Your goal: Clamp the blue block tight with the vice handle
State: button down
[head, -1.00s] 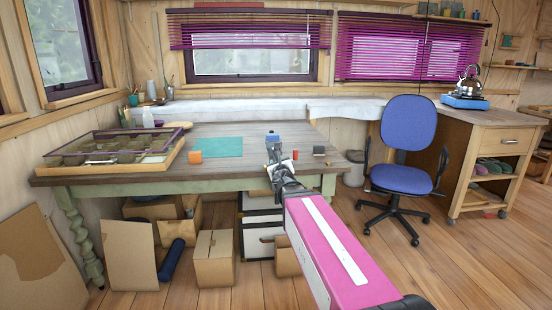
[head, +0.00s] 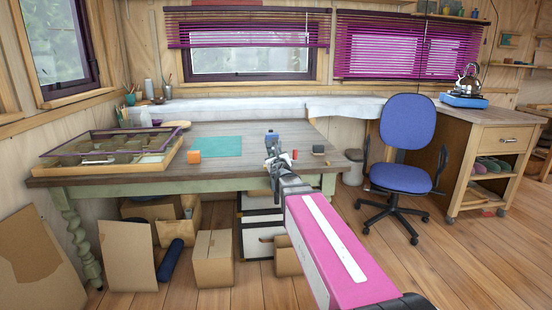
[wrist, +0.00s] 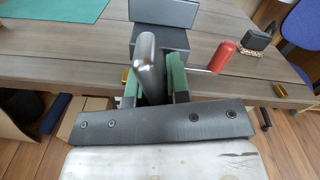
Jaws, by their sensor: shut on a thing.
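The vice (wrist: 160,42) is dark grey and stands at the front edge of the wooden table. A small blue patch, seemingly the blue block (head: 272,138), shows at the vice in the head view; it is not visible in the wrist view. My gripper (wrist: 154,84) is at the front of the vice, below the block. Its green-padded fingers are shut on the grey metal vice handle (wrist: 146,55), whose rounded end sticks up between them. In the head view my gripper (head: 271,163) hides most of the vice front. How tightly the jaws meet the block cannot be seen.
A red-handled tool (wrist: 222,57) and a dark block (wrist: 257,38) lie right of the vice. A teal mat (head: 216,146), an orange cube (head: 194,156) and a wooden tray (head: 165,160) are to the left. A blue chair (head: 405,140) stands to the right.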

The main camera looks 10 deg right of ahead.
jog(key=m, duration=0.5)
jog(key=shift+a, duration=0.1)
dwell(0.3)
jog(key=c, duration=1.2)
grip_release()
jog(key=shift+o, duration=0.2)
jog(key=s, duration=1.1)
jog(key=shift+a, duration=0.15)
